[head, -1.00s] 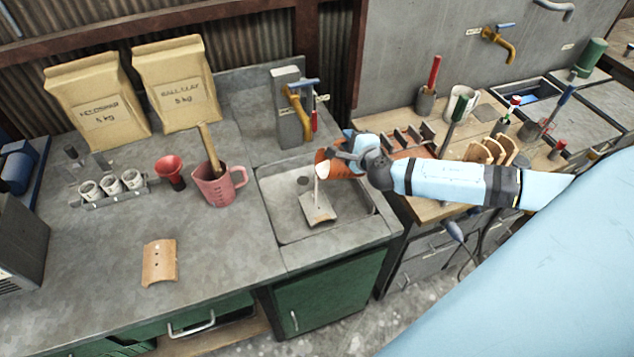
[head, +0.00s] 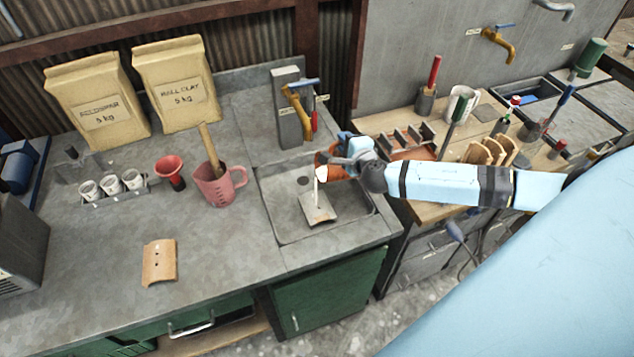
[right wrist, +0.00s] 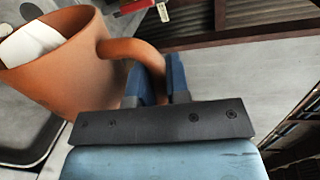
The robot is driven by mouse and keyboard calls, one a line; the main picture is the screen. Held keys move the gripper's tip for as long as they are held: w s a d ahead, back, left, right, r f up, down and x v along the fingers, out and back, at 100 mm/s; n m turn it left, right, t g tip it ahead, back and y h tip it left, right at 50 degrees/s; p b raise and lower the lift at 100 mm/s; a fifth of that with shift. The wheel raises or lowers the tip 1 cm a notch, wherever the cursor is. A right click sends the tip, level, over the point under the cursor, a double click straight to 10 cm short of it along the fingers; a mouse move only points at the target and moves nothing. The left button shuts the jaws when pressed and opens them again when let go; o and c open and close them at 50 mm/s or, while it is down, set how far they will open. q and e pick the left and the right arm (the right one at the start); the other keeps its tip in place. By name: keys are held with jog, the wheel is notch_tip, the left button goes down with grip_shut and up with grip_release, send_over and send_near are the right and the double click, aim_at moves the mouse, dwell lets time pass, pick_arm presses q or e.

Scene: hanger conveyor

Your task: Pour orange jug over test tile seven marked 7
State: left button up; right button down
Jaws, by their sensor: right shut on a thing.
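The orange jug (head: 323,172) is tilted over the grey sink, its mouth facing left and down. A thin white stream (head: 317,194) runs from its lip onto a tile (head: 318,210) lying in the sink. The tile's top looks whitish; no number can be read on it. My right gripper (head: 350,160) is shut on the jug's handle. In the right wrist view the jug (right wrist: 65,65) shows large, with white liquid inside, and the blue fingers (right wrist: 158,82) close around its handle. My left gripper is not in view.
The sink (head: 282,213) has a raised rim, and a brass tap (head: 296,105) stands behind it. A pink jug (head: 219,187) and red funnel (head: 171,173) stand left.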

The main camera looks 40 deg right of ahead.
jog(key=shift+a, duration=0.1)
dwell(0.4)
jog(key=shift+w+a+f+n, duration=0.15)
jog(key=shift+a+f+n, duration=0.1)
jog(key=shift+a+n, duration=0.25)
dwell(0.7)
jog(key=shift+w+a+n+h, duration=0.15)
jog(key=shift+a+n+h, duration=0.15)
jog(key=shift+a+n, duration=0.3)
jog(key=shift+a, duration=0.1)
dwell(0.4)
